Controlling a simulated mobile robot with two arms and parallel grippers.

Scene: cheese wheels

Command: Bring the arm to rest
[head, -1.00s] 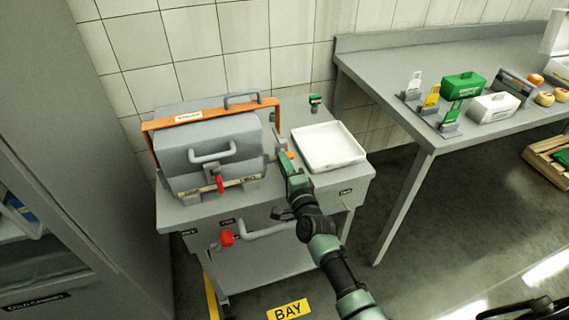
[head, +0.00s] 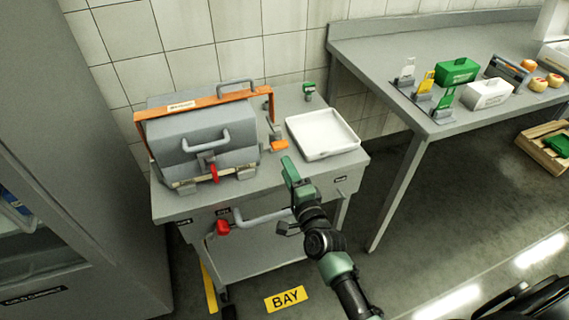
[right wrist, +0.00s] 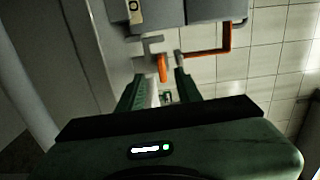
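My right gripper (head: 289,168) is over the front edge of the grey cart, just in front of an orange-tipped lever (head: 279,145), apart from it. In the right wrist view its two green fingers (right wrist: 158,88) stand apart with nothing held between them. The orange tip (right wrist: 162,68) shows beyond the fingers. The lever is beside a grey lidded machine (head: 200,150) with an orange bar (head: 190,104) across its top. My left gripper is not in view.
A white tray (head: 322,135) and a small green-topped item (head: 309,91) are on the cart (head: 260,182). A long table (head: 400,50) with boxes is at right, a grey cabinet (head: 70,150) at left.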

